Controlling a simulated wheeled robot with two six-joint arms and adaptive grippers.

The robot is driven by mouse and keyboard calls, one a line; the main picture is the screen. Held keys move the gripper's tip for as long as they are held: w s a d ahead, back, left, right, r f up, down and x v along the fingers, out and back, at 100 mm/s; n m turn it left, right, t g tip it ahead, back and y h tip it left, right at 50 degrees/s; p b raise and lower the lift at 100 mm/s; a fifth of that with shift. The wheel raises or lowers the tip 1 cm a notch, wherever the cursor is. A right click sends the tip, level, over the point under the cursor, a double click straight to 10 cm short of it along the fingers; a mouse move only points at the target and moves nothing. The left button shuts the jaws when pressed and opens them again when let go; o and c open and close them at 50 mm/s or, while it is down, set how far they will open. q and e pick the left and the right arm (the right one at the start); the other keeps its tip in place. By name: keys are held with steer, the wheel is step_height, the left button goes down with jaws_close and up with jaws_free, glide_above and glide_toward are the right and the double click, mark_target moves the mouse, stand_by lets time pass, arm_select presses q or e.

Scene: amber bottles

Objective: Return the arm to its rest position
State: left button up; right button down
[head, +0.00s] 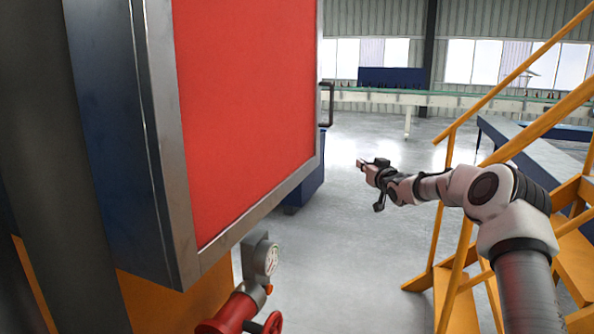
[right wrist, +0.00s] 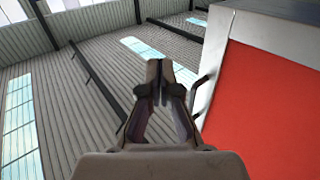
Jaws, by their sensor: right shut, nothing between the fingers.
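My right arm reaches in from the lower right of the head view, stretched forward and to the left. Its gripper (head: 362,164) is in mid-air over the open floor, to the right of the large red panel. In the right wrist view the gripper (right wrist: 159,68) has its two fingers together with nothing between them. The red panel also shows on the right of that view, apart from the fingers. My left gripper does not show in either view. No amber bottle can be made out clearly.
A big cabinet with a red panel (head: 250,110) and a handle (head: 327,104) fills the left. Below it are a gauge (head: 271,259) and a red valve (head: 235,313). Yellow stair railings (head: 450,190) stand close to my right arm. Grey floor (head: 345,260) between them is clear.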

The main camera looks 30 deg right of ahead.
steer(key=w+a+f+n+g+y, duration=0.1)
steer(key=a+f+g+y, duration=0.25)
steer(key=a+f, duration=1.35)
steer(key=s+a+f+g+y, duration=0.1)
steer(key=s+a+f+g, duration=0.1)
steer(key=s+a+f, duration=0.4)
steer(key=s+a+f+g+y, duration=0.1)
steer(key=s+a+f+g, duration=0.1)
steer(key=a+f, duration=0.7)
steer(key=s+a+f+n+g, duration=0.1)
steer(key=s+a+f, duration=0.1)
steer(key=s+f, duration=0.3)
steer(key=s+a+f+g, duration=0.1)
steer(key=s+a+f, duration=0.2)
steer(key=s+f, duration=0.15)
steer(key=s+a+f+g, duration=0.2)
steer(key=s, duration=0.8)
steer(key=s+a+f+g, duration=0.2)
steer(key=s+f+g, duration=0.1)
steer(key=s, duration=0.8)
steer(key=s+a+f+g, duration=0.2)
steer(key=s+g, duration=0.1)
steer(key=s, duration=0.8)
steer(key=shift+a+f+n, duration=0.35)
steer(key=shift+a+n, duration=0.05)
steer(key=shift+h, duration=0.25)
